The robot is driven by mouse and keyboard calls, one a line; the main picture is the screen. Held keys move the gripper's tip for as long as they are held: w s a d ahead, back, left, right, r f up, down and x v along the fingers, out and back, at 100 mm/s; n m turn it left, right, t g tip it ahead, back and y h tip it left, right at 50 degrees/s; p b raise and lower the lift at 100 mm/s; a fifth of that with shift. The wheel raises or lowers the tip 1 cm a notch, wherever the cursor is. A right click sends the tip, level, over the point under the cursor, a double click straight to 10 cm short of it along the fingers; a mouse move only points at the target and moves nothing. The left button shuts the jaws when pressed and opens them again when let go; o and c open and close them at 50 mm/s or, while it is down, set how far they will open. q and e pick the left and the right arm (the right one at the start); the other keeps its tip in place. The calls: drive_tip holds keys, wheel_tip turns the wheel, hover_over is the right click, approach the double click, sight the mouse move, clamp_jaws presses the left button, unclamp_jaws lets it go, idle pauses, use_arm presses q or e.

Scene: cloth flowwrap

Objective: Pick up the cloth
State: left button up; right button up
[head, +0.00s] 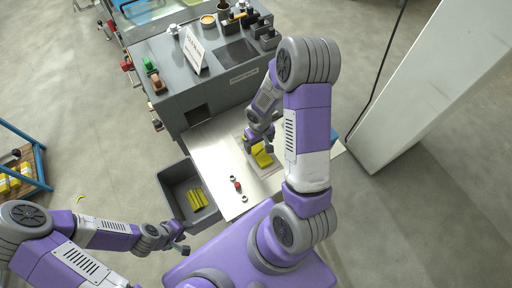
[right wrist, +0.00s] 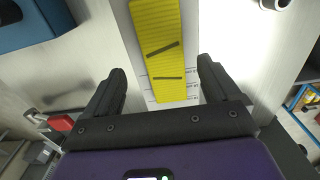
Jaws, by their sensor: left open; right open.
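A yellow cloth (head: 262,155) lies on a pale marked plate on the metal table, below my right gripper (head: 259,139). In the right wrist view the cloth (right wrist: 158,50) is a long ribbed yellow strip with two dark marks. The open fingers of my right gripper (right wrist: 162,92) stand on either side of its near end, with nothing between them that I can see held. Whether they touch the table cannot be told. My left gripper (head: 181,243) is open and empty, low at the left near a grey bin.
The grey bin (head: 176,178) holds several yellow cloths (head: 198,198) beside the metal table (head: 213,150). Small red and dark buttons (head: 237,185) sit on the table's front left. A grey machine (head: 180,70) stands behind, and a white column (head: 410,90) at the right.

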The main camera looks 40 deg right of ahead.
sight(258, 150)
drive_tip(key=f, duration=0.4)
drive_tip(key=shift+w+a+f, duration=0.1)
drive_tip(key=shift+a, duration=0.15)
drive_tip(key=c, duration=1.1)
